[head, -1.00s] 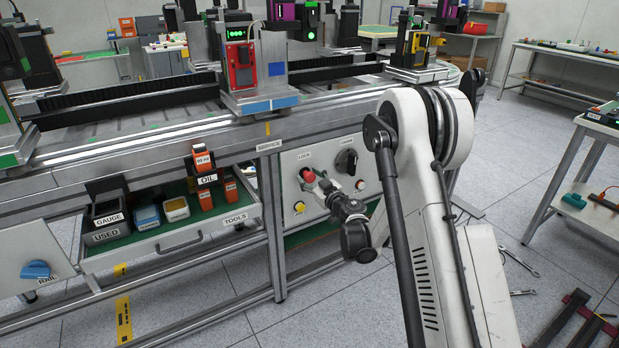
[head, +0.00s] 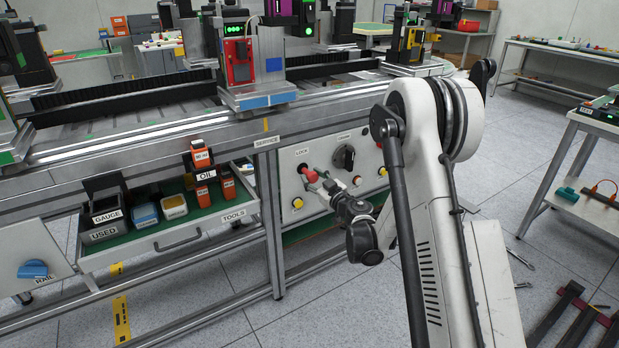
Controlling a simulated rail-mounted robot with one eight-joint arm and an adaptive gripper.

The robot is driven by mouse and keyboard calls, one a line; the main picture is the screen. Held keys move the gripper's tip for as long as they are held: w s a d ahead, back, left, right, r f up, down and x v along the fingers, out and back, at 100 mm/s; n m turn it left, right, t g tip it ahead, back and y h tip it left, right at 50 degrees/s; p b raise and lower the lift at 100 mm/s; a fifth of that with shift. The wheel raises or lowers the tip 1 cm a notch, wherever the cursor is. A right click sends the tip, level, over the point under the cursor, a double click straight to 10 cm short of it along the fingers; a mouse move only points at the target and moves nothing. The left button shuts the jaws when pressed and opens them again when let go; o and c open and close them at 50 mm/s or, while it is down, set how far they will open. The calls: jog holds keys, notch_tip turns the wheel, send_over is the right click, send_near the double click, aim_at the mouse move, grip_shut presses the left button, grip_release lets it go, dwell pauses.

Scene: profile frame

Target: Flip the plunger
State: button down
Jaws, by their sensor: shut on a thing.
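The plunger (head: 309,174) is a red knob under the LOCK label on the grey service panel (head: 290,173), right of the tool drawer. My gripper (head: 314,182) is shut on the red knob at the panel face, its fingers coming from the lower right. The fingers and wrist cover part of the knob and the panel around it. The view is too small to show the knob's exact turn or depth.
A black rotary knob (head: 344,157) and a yellow button (head: 297,203) sit close by on the panel.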

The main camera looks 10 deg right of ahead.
jog(key=c, duration=1.2)
grip_release()
jog(key=shift+s, duration=0.2)
jog(key=shift+c, duration=0.2)
jog(key=v, duration=0.7)
jog(key=shift+s, duration=0.25)
jog(key=shift+d, duration=0.1)
